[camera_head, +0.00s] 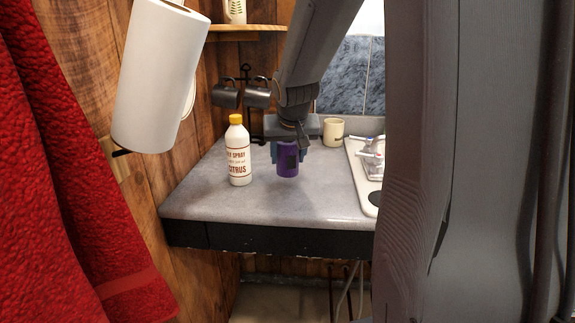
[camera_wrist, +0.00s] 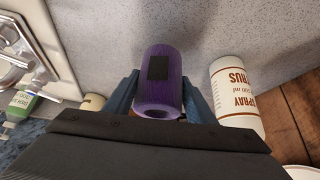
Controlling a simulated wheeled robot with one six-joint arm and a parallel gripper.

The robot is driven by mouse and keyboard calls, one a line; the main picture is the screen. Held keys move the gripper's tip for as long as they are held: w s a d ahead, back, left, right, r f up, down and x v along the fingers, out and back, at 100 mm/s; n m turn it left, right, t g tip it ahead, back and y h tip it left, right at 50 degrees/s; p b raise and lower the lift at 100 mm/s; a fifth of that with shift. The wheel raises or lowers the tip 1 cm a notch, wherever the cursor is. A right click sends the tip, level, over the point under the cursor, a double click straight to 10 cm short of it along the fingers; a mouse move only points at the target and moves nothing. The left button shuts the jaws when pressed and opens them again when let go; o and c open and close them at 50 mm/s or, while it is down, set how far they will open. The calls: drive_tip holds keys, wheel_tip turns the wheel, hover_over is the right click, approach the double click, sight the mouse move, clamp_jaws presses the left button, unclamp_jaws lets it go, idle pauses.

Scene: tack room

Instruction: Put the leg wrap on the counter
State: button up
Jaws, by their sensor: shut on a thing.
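The leg wrap (camera_head: 288,164) is a purple roll with a dark patch, seen in the head view over the grey counter (camera_head: 215,203). In the wrist view the leg wrap (camera_wrist: 159,80) sits between the two blue fingers. My gripper (camera_head: 287,153) points down and is shut on the leg wrap; it also shows in the wrist view (camera_wrist: 160,98). The wrap is upright over the counter's middle. I cannot tell whether its bottom touches the surface. The grey counter also fills much of the wrist view (camera_wrist: 100,30).
A white spray bottle (camera_head: 239,153) with an orange cap stands left of my gripper. A cream mug (camera_head: 333,131) stands behind, and a sink (camera_head: 363,180) lies to the right. Dark mugs (camera_head: 226,96) hang at the back. The counter's front strip is clear. A large grey post (camera_head: 420,160) blocks the right.

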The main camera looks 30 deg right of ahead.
sight(288, 165)
drive_tip(key=shift+f, duration=1.55)
drive_tip(key=shift+f, duration=0.2)
drive_tip(key=o, duration=1.1)
drive_tip(key=shift+r, duration=0.1)
drive_tip(key=shift+s+r, duration=0.15)
drive_tip(key=shift+r, duration=0.25)
drive_tip(key=v, duration=1.1)
drive_tip(key=shift+a, duration=0.15)
